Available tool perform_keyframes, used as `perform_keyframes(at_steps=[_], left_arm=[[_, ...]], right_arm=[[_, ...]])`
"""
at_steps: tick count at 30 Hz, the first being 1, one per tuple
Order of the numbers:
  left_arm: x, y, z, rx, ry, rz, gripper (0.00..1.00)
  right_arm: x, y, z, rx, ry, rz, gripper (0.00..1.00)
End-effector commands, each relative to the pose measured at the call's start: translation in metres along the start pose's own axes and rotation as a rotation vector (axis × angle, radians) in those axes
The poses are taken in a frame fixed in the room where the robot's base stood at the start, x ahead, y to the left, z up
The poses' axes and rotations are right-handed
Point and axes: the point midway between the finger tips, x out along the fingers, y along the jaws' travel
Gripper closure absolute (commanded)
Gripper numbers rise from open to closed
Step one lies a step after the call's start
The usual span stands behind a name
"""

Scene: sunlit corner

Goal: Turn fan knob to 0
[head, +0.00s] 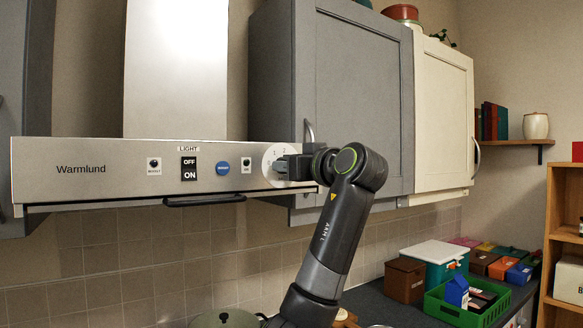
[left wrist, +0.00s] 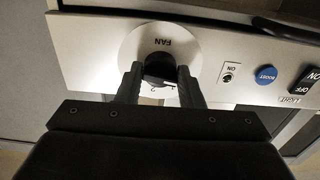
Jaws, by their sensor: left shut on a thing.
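The fan knob (left wrist: 160,68) is black and sits on a round white dial (left wrist: 140,42) marked FAN, seen upside down in the left wrist view. Digits such as 2 and 1 show by the knob; its exact setting cannot be read. In the head view the dial (head: 269,157) is at the right end of the silver range hood front (head: 100,155). My left gripper (head: 287,168) covers the knob there. In the left wrist view my left gripper (left wrist: 160,78) is shut on the knob, one finger on each side. My right gripper is not in view.
A handle bar (head: 204,201) juts out below. Grey cabinet (head: 355,100) stands close right. Boxes and a green crate (head: 455,312) are on the counter.

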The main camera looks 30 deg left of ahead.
Motion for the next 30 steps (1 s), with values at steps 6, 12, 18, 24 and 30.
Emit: perform_keyframes(at_steps=[6, 12, 18, 24, 30], left_arm=[[0.0, 0.0, 0.001, -0.001, -0.002, 0.001, 0.55], [0.0, 0.0, 0.0, 0.0, -0.001, 0.001, 0.45], [-0.003, 0.001, 0.001, 0.0, 0.0, 0.002, 0.45], [-0.031, 0.001, 0.004, -0.003, 0.001, 0.007, 0.45], [-0.081, 0.001, 0.005, -0.003, 0.0, 0.008, 0.45]], right_arm=[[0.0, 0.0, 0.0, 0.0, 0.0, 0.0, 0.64], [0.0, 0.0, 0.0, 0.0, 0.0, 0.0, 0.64], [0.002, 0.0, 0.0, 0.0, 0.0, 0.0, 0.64], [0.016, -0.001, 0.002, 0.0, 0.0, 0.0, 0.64], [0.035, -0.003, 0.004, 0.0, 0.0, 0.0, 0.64]])
